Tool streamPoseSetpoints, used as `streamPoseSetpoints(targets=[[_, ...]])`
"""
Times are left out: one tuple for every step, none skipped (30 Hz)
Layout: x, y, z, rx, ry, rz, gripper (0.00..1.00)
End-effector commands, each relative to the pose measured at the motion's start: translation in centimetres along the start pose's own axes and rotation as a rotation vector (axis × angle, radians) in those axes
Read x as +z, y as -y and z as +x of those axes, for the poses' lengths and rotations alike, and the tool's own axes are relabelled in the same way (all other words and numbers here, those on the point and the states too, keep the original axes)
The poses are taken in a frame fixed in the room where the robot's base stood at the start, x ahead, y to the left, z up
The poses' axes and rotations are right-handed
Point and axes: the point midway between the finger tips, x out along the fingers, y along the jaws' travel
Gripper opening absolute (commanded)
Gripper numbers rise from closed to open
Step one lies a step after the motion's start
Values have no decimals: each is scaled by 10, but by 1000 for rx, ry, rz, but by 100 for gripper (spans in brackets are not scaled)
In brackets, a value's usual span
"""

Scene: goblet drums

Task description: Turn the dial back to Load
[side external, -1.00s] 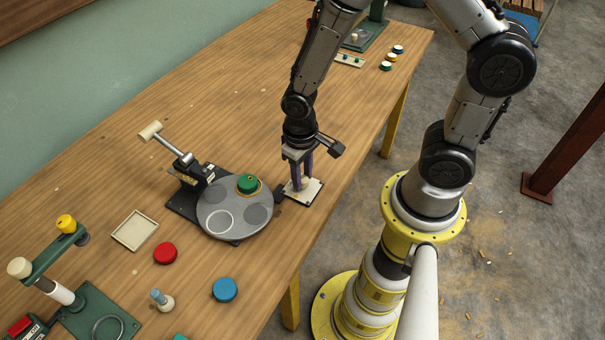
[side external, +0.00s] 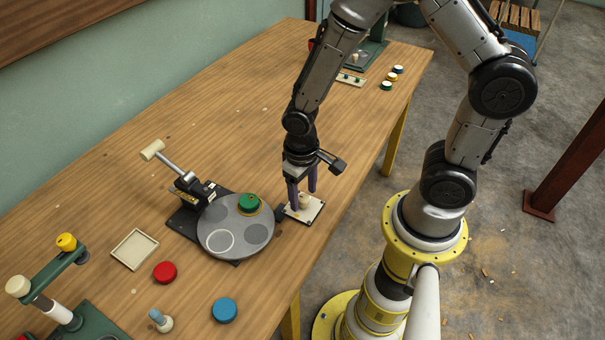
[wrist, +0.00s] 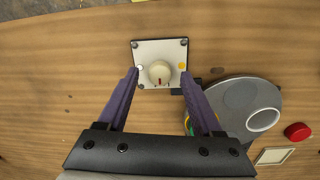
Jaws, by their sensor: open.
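The dial is a cream round knob (wrist: 160,72) on a white square plate (wrist: 148,48) with dark corner screws. The plate has a white dot at left and an orange dot at right in the wrist view. A small dark reddish mark shows near the knob's lower edge; I cannot read any Load label. In the side view the knob (side external: 305,200) stands on its plate (side external: 316,209) near the table's front edge. My gripper (wrist: 160,76) is open, its purple fingers on either side of the knob, with gaps between. It also shows in the side view (side external: 303,199).
A grey turntable (side external: 262,217) with a green-topped piece (side external: 248,203) sits beside the plate, with a mallet-like lever (side external: 168,160) behind. Red (side external: 164,272) and blue (side external: 224,310) discs and a shallow tray (side external: 134,249) lie farther left. The table behind the plate is clear.

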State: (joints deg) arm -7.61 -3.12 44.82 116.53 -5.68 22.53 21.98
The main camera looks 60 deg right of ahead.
Motion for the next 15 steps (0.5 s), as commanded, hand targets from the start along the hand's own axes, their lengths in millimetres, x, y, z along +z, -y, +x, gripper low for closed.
streamPoseSetpoints(targets=[[-1,0,-7,-2,-5,0,67],[-1,0,-12,-2,-6,-1,67],[-2,1,-19,-3,-8,-1,67],[-1,1,-26,-3,-8,-1,67],[-2,1,-32,-3,-8,-1,67],[-2,1,-41,-3,-9,0,67],[-2,1,-48,-4,-9,0,67],[-1,1,-55,-4,-9,0,67],[-2,1,-64,-3,-9,0,67],[-1,1,-70,-3,-8,0,67],[-1,1,-77,-3,-9,0,67],[-1,1,-85,-3,-9,0,67],[-2,1,-90,-3,-8,0,67],[-1,0,-96,-3,-7,0,67],[-1,0,-103,-3,-8,0,67]])
